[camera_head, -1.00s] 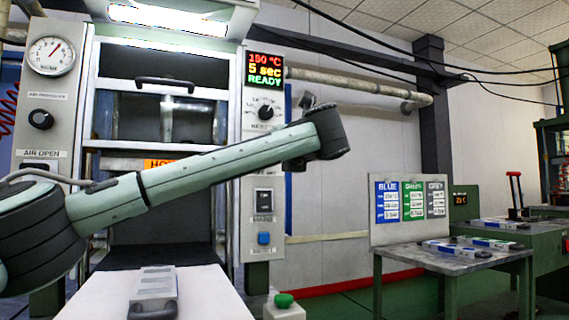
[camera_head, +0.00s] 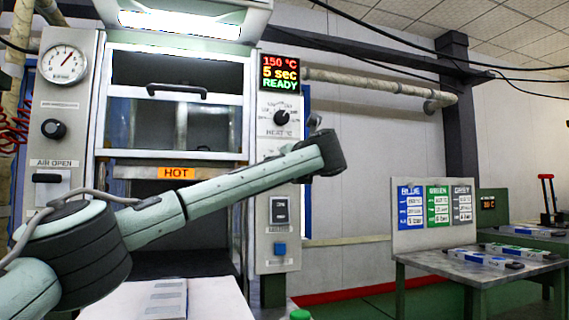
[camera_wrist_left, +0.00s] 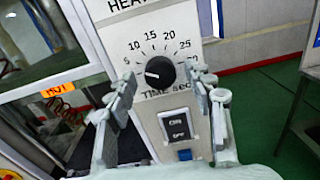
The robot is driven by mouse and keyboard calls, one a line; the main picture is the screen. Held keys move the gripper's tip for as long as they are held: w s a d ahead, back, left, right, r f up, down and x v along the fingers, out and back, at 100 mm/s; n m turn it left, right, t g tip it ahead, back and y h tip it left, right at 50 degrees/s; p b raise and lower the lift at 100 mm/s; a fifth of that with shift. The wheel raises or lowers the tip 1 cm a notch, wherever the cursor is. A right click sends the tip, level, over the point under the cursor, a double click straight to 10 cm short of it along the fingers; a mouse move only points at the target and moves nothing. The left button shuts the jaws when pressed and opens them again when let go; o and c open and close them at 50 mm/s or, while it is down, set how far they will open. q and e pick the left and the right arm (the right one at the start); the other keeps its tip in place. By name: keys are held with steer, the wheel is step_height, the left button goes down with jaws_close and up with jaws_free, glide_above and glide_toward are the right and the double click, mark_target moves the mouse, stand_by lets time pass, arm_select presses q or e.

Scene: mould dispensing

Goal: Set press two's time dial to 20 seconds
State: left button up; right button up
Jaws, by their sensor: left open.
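The press's time dial (camera_wrist_left: 160,72) is a round black knob with a white pointer mark, in the left wrist view. Its mark points left, near the 5 on the printed scale. The press display (camera_head: 281,73) reads 150 °C, 5 sec, READY. My left gripper (camera_wrist_left: 165,79) is open, with one finger on each side of the dial in the picture; whether either touches it I cannot tell. In the head view my left arm crosses in front of the panel and hides the time dial. My right gripper is not in view.
The heat knob (camera_head: 281,118) sits above the time dial's place, and a black rocker switch (camera_wrist_left: 178,124) below it. A blue button (camera_head: 280,249) is lower on the panel. A HOT sign (camera_head: 176,173) marks the press front. A side table (camera_head: 470,268) stands right.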

arm_select(q)
steer(key=shift+w, duration=0.1)
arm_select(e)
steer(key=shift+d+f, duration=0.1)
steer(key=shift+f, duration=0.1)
arm_select(q)
steer(key=shift+c, duration=0.4)
steer(key=c, duration=1.1)
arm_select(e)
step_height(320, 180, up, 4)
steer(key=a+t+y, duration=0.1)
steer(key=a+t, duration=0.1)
arm_select(q)
steer(key=shift+m+g+p, duration=0.3)
steer(key=shift+m+p, duration=0.35)
steer(key=shift+m, duration=8.15)
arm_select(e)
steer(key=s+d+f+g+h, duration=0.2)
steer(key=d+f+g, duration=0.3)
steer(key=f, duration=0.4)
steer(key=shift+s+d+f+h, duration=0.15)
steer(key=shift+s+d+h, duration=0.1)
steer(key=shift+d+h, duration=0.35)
